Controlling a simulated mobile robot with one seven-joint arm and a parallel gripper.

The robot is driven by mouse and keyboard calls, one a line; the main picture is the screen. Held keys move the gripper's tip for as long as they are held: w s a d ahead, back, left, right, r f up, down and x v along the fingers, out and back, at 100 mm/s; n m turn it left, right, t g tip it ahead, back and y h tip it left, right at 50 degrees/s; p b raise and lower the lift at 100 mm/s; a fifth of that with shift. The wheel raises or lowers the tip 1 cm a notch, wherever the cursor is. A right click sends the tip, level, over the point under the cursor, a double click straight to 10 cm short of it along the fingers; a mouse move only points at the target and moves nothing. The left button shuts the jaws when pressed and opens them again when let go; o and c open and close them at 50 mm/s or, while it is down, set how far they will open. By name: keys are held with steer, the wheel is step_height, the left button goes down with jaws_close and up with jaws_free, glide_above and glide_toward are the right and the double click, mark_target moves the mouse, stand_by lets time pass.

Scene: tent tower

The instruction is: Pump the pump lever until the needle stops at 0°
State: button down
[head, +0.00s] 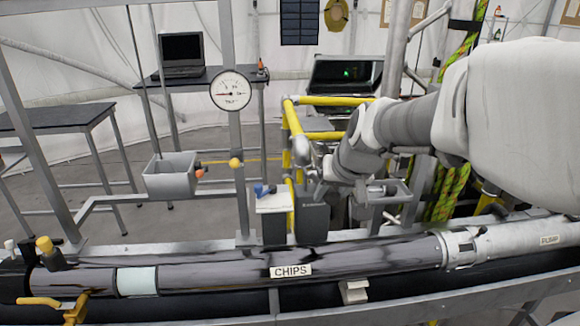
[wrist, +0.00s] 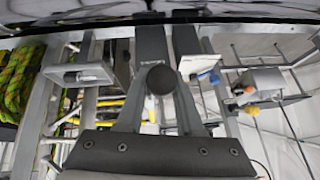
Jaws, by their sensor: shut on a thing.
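The pressure gauge (head: 231,91) is a round white dial on a post in the head view. A red mark or needle shows on its left side, but the reading is too small to tell. In the wrist view my gripper (wrist: 160,88) has its two fingers closed around a dark round knob (wrist: 161,78), apparently the end of the pump lever. The rest of the lever is hard to make out. In the head view my arm reaches in from the right, and the fingertips are hard to make out against the dark blocks.
A long dark pipe (head: 215,275) labelled CHIPS runs across the front. A grey box (head: 171,177) hangs at left, with a yellow-ended orange handle (head: 218,163) beside it. Yellow rails (head: 330,100) stand behind my arm. Green rope (head: 447,190) hangs at right.

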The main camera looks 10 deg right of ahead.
steer(key=f+t+b, duration=0.1)
steer(key=f+b, duration=0.2)
steer(key=b, duration=0.4)
steer(key=f+t+b, duration=0.2)
steer(key=f+b, duration=0.1)
steer(key=b, duration=0.4)
steer(key=s+f+t+b, duration=0.1)
steer(key=f+t+b, duration=0.1)
steer(key=b, duration=0.6)
steer(key=shift+s+f, duration=0.1)
steer(key=shift+f, duration=0.5)
steer(key=c, duration=0.5)
jaws_free()
steer(key=shift+c, duration=0.2)
steer(key=shift+r, duration=0.15)
